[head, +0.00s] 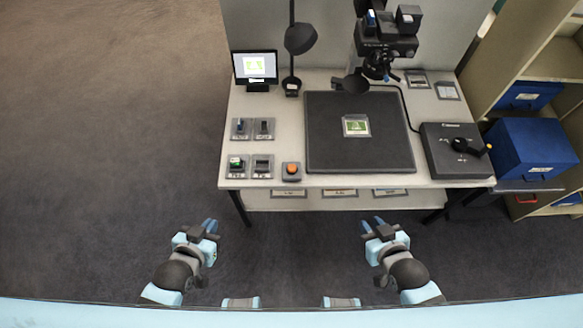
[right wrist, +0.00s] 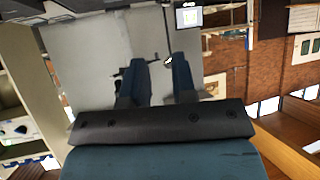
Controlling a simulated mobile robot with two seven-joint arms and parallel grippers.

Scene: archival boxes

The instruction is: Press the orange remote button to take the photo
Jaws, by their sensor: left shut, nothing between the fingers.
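The orange remote button (head: 291,168) sits on a small grey box at the front edge of the table, left of the dark mat (head: 320,158). Nothing touches it. The camera (head: 385,48) is mounted on a stand above the back of the mat. A small green item in a clear-edged holder (head: 356,126) lies on the mat under it. My left gripper (head: 211,226) is shut and empty, in front of the table and left of the button. My right gripper (head: 373,223) is open and empty, in front of the table; its parted fingers also show in the right wrist view (right wrist: 157,78).
A monitor (head: 255,67) and a black lamp (head: 300,40) stand at the back left. A dark control box with a lever (head: 455,150) is at the right, beside shelves with blue boxes (head: 530,147). The floor at left is clear.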

